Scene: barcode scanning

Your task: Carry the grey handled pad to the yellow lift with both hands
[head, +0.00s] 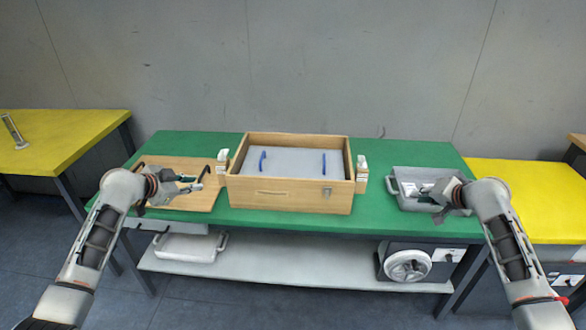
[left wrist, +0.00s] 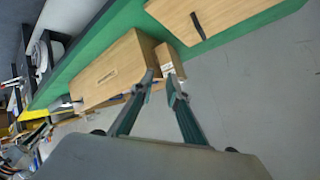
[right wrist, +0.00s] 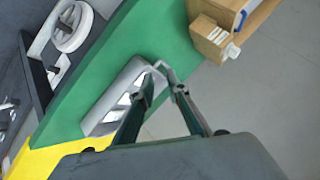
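A flat grey pad (head: 293,163) with two upright blue handles lies inside a wooden box (head: 290,199) on the green table. My left gripper (head: 203,178) is open and empty, left of the box and above a wooden board; its fingers (left wrist: 162,84) show apart in the left wrist view. My right gripper (head: 428,192) is over a grey tray (head: 410,203); its fingers (right wrist: 167,86) are apart, with the tray's handle (right wrist: 156,66) showing close beyond them. I cannot tell whether they touch it. Yellow tops stand at left (head: 60,139) and right (head: 525,205); which is the lift is unclear.
The wooden board (head: 205,201) lies left of the box. Small wooden blocks with white tops stand against the box's left (head: 223,160) and right (head: 362,170) sides. The green table (head: 400,154) has free room behind the tray. A lower shelf (head: 300,268) holds a white tray (head: 188,247).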

